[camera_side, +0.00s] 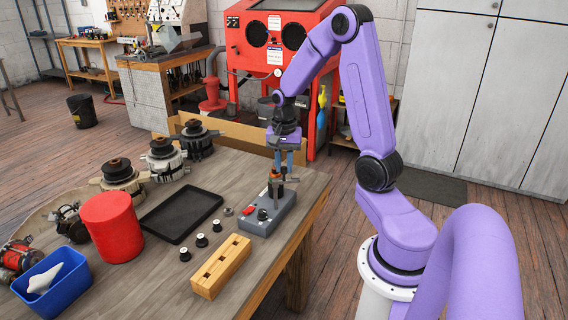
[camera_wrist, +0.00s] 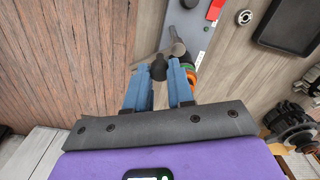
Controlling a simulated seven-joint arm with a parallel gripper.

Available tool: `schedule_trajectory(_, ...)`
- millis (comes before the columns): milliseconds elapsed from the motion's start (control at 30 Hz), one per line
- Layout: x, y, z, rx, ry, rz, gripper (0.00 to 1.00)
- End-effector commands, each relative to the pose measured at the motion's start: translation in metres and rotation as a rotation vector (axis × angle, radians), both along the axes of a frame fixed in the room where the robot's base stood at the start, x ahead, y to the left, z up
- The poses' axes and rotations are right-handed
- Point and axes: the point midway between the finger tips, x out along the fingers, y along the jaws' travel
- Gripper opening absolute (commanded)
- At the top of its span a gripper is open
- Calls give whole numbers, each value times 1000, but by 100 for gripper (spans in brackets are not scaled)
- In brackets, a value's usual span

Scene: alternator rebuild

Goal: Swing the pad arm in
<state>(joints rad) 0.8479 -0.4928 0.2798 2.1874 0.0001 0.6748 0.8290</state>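The grey box (camera_side: 268,212) stands near the right end of the bench, with a red part and dark knobs on top. In the wrist view its grey top (camera_wrist: 188,30) shows at the upper middle. A grey arm with a black knob, seemingly the pad arm (camera_wrist: 172,49), reaches from the box toward my fingers. The black knob (camera_wrist: 158,70) lies between or just beyond my fingertips. My gripper (camera_wrist: 159,74) has blue fingers standing apart on either side of the knob. Contact cannot be told. In the side view my gripper (camera_side: 281,169) points down above the box's far end.
Orange and green rings (camera_wrist: 190,70) sit close beside my right finger. A black tray (camera_side: 181,213), several small black-and-white parts, a wooden block (camera_side: 221,266), a red canister (camera_side: 112,228) and a blue bin (camera_side: 52,283) stand left of or nearer than the box. Several alternator assemblies stand farther left.

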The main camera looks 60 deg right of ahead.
Motion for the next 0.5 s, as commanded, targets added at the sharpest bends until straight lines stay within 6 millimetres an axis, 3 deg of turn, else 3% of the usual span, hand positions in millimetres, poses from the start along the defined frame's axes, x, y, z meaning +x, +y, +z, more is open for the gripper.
schedule_trajectory(500, 3, -3, 1, -1, -1, 131, 0)
